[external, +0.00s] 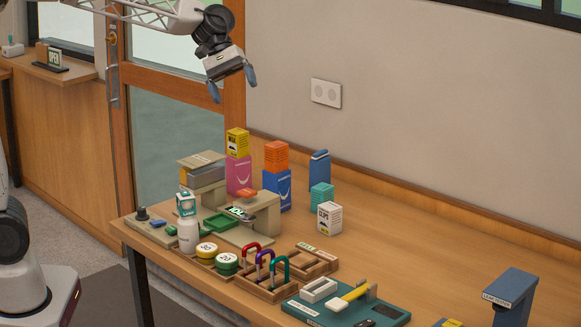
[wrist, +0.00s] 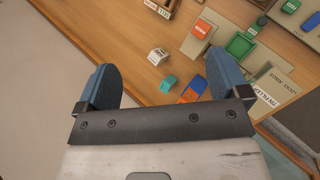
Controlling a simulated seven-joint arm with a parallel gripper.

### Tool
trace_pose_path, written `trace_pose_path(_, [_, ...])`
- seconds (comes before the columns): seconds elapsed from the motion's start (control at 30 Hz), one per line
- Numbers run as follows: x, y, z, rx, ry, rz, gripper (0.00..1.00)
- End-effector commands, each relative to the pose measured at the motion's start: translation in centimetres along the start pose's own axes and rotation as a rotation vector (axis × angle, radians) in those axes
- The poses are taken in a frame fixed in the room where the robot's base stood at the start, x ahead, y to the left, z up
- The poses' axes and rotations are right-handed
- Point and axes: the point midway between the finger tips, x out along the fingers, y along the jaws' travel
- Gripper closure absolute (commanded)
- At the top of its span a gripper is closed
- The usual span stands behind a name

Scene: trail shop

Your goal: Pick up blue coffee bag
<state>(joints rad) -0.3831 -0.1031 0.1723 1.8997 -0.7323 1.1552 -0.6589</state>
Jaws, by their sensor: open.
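A blue bag (external: 277,190) with a white mark stands upright toward the back of the wooden table, with an orange box (external: 276,154) on or directly above its top. Blue and orange surfaces also show in the wrist view, partly hidden by my gripper. A second, darker blue upright pack (external: 319,171) stands farther right, near the wall; I cannot tell which of the two is the coffee bag. My gripper (external: 234,90) is open and empty, high above the table. In the wrist view its two blue fingers (wrist: 161,64) are spread wide.
A pink bag (external: 239,174) with a yellow box (external: 237,142) stands left of the blue bag. A teal stack (external: 321,197) and white box (external: 329,217) stand to the right. A beige stand (external: 262,216) is in front. The table's back right is clear.

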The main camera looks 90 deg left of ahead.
Motion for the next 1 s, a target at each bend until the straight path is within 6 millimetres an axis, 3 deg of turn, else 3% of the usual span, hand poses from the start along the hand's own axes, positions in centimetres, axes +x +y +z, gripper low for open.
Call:
trace_pose_path(0.03, [-0.1, 0.9, -1.7, -0.048, -0.012, 0.018, 0.06])
trace_pose_path(0.2, [-0.7, 3.8, -6.7, -0.21, -0.061, 0.086, 0.06])
trace_pose_path(0.5, [-2.0, 7.8, -16.5, -0.488, -0.159, 0.209, 0.06])
trace_pose_path(0.8, [-3.8, 9.9, -26.6, -0.736, -0.268, 0.327, 0.06])
trace_pose_path(1.0, [-4.5, 10.3, -30.6, -0.827, -0.316, 0.372, 0.06])
